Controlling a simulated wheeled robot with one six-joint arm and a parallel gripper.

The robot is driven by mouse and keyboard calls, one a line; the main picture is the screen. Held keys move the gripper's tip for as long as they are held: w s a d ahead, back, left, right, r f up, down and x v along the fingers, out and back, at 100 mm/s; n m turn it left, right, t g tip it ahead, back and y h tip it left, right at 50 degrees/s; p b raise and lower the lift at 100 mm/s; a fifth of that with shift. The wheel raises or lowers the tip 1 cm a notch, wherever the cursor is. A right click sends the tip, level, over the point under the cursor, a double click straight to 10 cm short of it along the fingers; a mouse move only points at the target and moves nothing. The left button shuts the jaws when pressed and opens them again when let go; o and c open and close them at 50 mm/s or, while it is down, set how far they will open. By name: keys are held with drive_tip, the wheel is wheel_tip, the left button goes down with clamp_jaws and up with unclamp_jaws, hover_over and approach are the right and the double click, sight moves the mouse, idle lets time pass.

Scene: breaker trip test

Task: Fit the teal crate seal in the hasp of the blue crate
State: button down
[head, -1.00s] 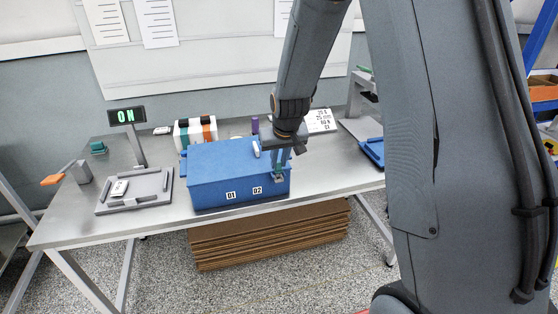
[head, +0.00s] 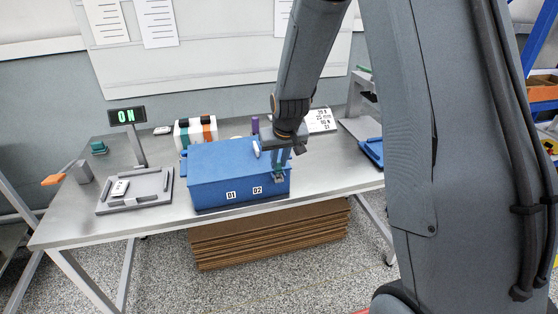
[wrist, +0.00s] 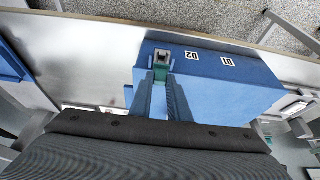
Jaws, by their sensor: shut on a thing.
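The blue crate (head: 218,172) stands on the metal table, its lid shut, with labels D1 and D2 on its front. The grey hasp (wrist: 162,57) is at the crate's edge beside the D2 label; in the head view it shows small (head: 279,178). My gripper (wrist: 161,84) points down at the hasp, its blue fingers shut on the teal crate seal (wrist: 160,74). The seal's visible part lies right against the hasp. The fingers hide the rest, so I cannot tell whether it is inside the hasp.
A grey tray (head: 155,202) with a small white device lies left of the crate. An ON display (head: 127,116) stands behind it. A striped box (head: 196,132) is behind the crate, a blue tray (head: 372,151) at the right. Bare table lies right of the crate.

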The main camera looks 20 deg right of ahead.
drive_tip(key=shift+f+b, duration=0.7)
drive_tip(key=shift+f, duration=0.65)
drive_tip(key=c, duration=1.6)
unclamp_jaws()
drive_tip(key=shift+r, duration=0.1)
drive_tip(key=shift+b+v, duration=0.85)
drive_tip(key=shift+v, duration=3.05)
drive_tip(key=shift+s, duration=0.1)
drive_tip(key=s+f+g, duration=0.1)
drive_tip(key=s, duration=0.6)
drive_tip(key=s+f+g, duration=0.1)
drive_tip(key=s, duration=0.6)
drive_tip(key=s+f+g, duration=0.1)
drive_tip(key=s, duration=0.6)
